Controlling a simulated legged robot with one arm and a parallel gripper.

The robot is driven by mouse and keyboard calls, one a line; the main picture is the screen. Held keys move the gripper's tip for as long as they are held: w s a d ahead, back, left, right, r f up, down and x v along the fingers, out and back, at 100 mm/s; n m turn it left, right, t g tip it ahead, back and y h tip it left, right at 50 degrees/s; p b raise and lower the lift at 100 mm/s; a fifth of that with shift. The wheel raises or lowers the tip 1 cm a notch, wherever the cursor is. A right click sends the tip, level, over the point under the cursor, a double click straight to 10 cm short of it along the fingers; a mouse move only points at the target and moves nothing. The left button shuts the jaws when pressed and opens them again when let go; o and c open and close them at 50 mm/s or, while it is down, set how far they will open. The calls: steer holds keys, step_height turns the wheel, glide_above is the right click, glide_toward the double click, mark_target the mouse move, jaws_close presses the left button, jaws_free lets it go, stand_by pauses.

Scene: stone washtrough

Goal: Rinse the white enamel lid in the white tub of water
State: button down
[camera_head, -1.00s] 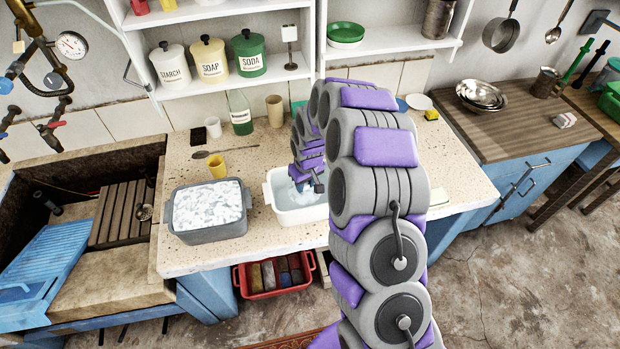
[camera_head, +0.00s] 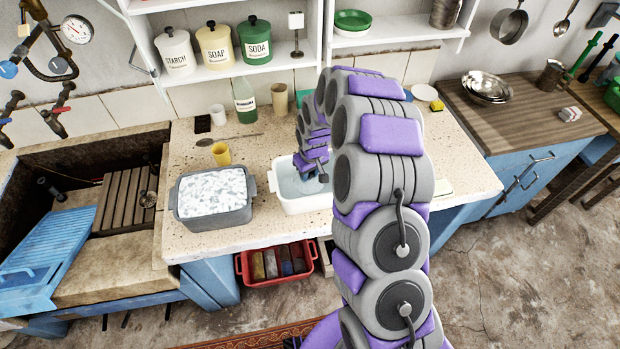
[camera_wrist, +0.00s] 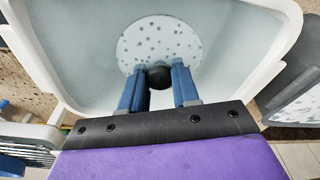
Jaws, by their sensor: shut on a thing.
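The white tub (camera_head: 302,205) of water stands on the speckled counter, right of a grey basin. My gripper (camera_wrist: 159,74) reaches down into the tub, and its blue fingers are shut on the black knob of the white enamel lid (camera_wrist: 152,38). The lid is a round white disc with grey spots, inside the tub beyond the fingertips in the wrist view. I cannot tell how deep it sits in the water. In the head view my arm hides the tub's right part, and the lid cannot be made out.
The grey basin (camera_head: 212,216) with whitish, foamy-looking contents stands close left of the tub. The stone trough (camera_head: 100,262) is at the left. A red crate (camera_head: 275,279) sits below the counter.

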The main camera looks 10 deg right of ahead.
mark_target(310, 174)
steer(key=shift+d+r, duration=0.2)
steer(key=shift+d, duration=0.2)
steer(key=shift+d+r+p, duration=0.25)
steer(key=shift+r+p, duration=0.05)
steer(key=shift+r, duration=0.3)
steer(key=shift+a+r+p, duration=0.25)
steer(key=shift+a+r, duration=0.05)
steer(key=shift+r, duration=0.45)
steer(key=shift+a+r+p, duration=0.25)
steer(key=shift+r, duration=0.45)
steer(key=shift+d+r+p, duration=0.2)
steer(key=shift+d+r, duration=0.05)
steer(key=shift+r, duration=0.4)
steer(key=shift+d+r+p, duration=0.2)
steer(key=shift+r, duration=0.45)
steer(key=shift+a, duration=0.1)
steer(key=shift+a, duration=0.25)
steer(key=shift+d, duration=0.25)
steer(key=shift+r, duration=0.1)
